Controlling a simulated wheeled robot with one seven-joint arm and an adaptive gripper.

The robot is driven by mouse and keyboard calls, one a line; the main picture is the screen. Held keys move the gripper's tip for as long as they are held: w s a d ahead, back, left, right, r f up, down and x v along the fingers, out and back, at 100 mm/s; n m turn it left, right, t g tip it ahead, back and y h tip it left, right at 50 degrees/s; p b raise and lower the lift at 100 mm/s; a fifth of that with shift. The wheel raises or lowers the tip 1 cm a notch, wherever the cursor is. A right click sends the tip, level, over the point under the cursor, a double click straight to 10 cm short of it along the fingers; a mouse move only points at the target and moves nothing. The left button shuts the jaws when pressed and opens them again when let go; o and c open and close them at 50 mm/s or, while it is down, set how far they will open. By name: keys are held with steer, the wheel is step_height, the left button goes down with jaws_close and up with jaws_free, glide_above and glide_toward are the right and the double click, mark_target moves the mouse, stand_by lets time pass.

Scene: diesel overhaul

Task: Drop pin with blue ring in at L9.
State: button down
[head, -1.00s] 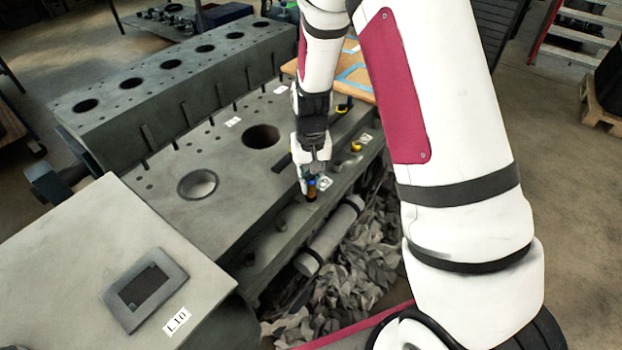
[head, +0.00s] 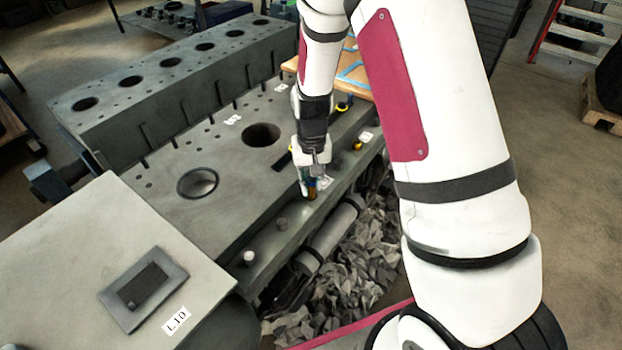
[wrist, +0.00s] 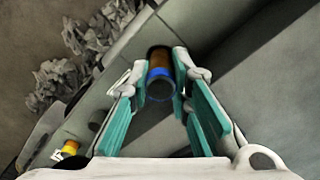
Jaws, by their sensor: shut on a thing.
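The pin with the blue ring (wrist: 160,76) is between the two fingers of my gripper (wrist: 160,82) in the wrist view. Its brown part points away from the camera, and the blue ring is nearer. In the head view the pin (head: 311,191) is below my gripper (head: 312,181), close over the ledge (head: 265,238) of the engine block. I cannot tell whether its lower end is inside a hole. A small white label (head: 326,182) is just right of the pin, partly hidden and unreadable. I cannot make out L9 by name.
The block (head: 215,160) has large open bores. Crumpled grey sheeting (head: 345,270) lies below the ledge.

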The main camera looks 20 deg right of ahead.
steer(key=shift+f+b, duration=0.3)
steer(key=shift+f, duration=0.75)
steer(key=shift+f, duration=0.2)
steer(key=shift+f, duration=0.25)
steer(key=c, duration=1.4)
jaws_free()
steer(key=shift+o, duration=1)
steer(key=shift+a+r, duration=0.1)
steer(key=shift+o, duration=0.4)
steer(key=shift+w+r+p, duration=0.2)
steer(key=shift+r+p, duration=0.45)
steer(key=shift+r, duration=1.45)
steer(key=shift+s+r+p, duration=0.2)
steer(key=shift+r+p, duration=0.2)
steer(key=shift+r, duration=0.95)
